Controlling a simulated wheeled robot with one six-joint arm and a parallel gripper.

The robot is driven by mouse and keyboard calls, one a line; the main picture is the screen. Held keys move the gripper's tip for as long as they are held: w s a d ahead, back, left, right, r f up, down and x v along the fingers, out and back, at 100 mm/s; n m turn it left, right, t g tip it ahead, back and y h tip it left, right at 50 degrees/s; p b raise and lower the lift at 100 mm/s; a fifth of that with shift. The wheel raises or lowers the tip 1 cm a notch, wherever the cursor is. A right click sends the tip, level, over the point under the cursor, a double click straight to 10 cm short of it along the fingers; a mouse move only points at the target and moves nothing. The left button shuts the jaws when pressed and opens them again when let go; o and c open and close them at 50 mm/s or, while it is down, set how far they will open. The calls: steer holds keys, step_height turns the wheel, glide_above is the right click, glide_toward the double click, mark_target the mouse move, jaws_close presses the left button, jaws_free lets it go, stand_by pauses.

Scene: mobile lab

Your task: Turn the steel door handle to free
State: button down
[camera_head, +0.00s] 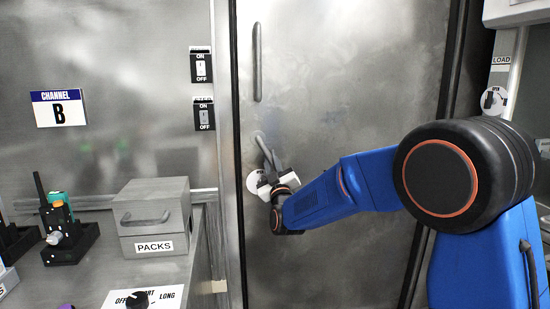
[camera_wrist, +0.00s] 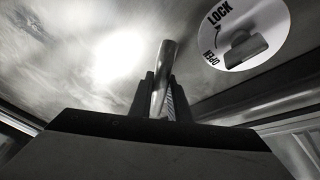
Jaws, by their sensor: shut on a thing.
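The steel door handle (camera_head: 263,146) is a short lever on the metal door (camera_head: 340,80). In the head view it points up and slightly left from my gripper (camera_head: 268,178). In the wrist view the handle (camera_wrist: 161,72) stands up between the two dark fingers of my gripper (camera_wrist: 159,98), which are shut on it. A round white label with LOCK, OPEN and an arrow (camera_wrist: 243,35) is on the door beside the handle. In the head view my gripper partly covers this label (camera_head: 252,182). The handle's pivot is hidden.
A long vertical pull bar (camera_head: 257,62) is on the door above the handle. Two ON/OFF switches (camera_head: 202,66) (camera_head: 204,114) are on the wall to the left. A bench at the lower left bears a PACKS box (camera_head: 152,215), a dial panel (camera_head: 140,299) and radios (camera_head: 64,228).

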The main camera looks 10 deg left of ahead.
steer(key=shift+s+a+f+m+t+h, duration=0.1)
steer(key=shift+a+m+h, duration=0.15)
steer(key=shift+m, duration=0.25)
steer(key=shift+a+f+m+t+h, duration=0.1)
steer(key=shift+a+f+m+h, duration=0.15)
steer(key=shift+m, duration=0.25)
steer(key=shift+s+a+m+t+h, duration=0.15)
steer(key=shift+m+h, duration=0.15)
steer(key=shift+m, duration=0.2)
steer(key=c, duration=1.7)
jaws_free()
steer(key=shift+o, duration=0.2)
steer(key=v, duration=1.7)
steer(key=shift+s, duration=0.25)
steer(key=shift+r, duration=0.1)
